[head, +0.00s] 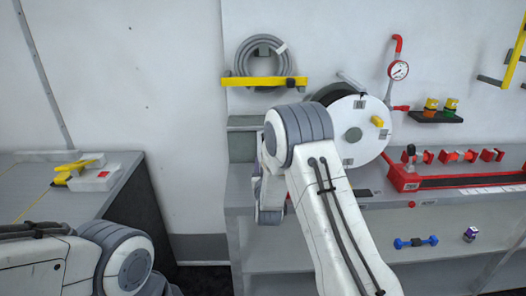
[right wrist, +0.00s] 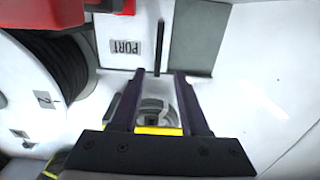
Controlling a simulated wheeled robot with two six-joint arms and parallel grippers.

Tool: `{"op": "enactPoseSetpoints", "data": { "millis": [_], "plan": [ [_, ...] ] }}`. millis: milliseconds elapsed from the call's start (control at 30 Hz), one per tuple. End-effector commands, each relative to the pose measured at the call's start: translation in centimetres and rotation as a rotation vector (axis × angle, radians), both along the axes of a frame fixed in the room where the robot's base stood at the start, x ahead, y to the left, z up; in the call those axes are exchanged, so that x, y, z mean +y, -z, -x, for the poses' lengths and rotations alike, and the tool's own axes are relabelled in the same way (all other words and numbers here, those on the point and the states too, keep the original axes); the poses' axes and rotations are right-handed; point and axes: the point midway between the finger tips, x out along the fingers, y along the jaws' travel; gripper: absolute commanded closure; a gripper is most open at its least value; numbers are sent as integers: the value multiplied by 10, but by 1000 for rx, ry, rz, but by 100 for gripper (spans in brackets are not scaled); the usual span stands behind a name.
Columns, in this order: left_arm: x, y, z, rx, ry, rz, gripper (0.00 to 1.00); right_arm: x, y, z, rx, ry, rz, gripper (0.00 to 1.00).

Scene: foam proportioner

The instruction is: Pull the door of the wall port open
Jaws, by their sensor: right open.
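The wall port shows in the right wrist view as a white panel with a PORT label (right wrist: 125,46), which appears upside down. A thin dark upright bar (right wrist: 161,47), which looks like the door's handle, stands beside the label. A grey-green panel (right wrist: 195,38) is to its right. My right gripper (right wrist: 158,74) is open and empty, its two dark fingertips just below the bar's lower end in the picture. I cannot tell if they touch anything. My left gripper is out of the picture.
A hose reel (head: 361,136) stands close beside the port, with its drum (right wrist: 52,63) at the wrist view's left. A yellow bar (head: 264,82) with a coiled grey hose (head: 244,53) is above.

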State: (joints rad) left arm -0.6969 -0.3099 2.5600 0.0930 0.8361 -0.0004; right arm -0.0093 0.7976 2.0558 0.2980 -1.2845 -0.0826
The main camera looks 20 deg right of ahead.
Motion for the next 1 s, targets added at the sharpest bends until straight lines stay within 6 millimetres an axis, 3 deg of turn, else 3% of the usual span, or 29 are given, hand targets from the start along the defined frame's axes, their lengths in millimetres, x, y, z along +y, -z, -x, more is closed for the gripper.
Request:
{"op": "enactPoseSetpoints", "data": {
  "millis": [167,600,1000],
  "plan": [
    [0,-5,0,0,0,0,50,-8,-3,-17,-13,7,4,55],
    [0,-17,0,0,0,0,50,-27,-1,-87,-11,5,3,55],
    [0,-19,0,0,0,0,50,-31,-1,-99,-9,4,5,55]
  ]
}}
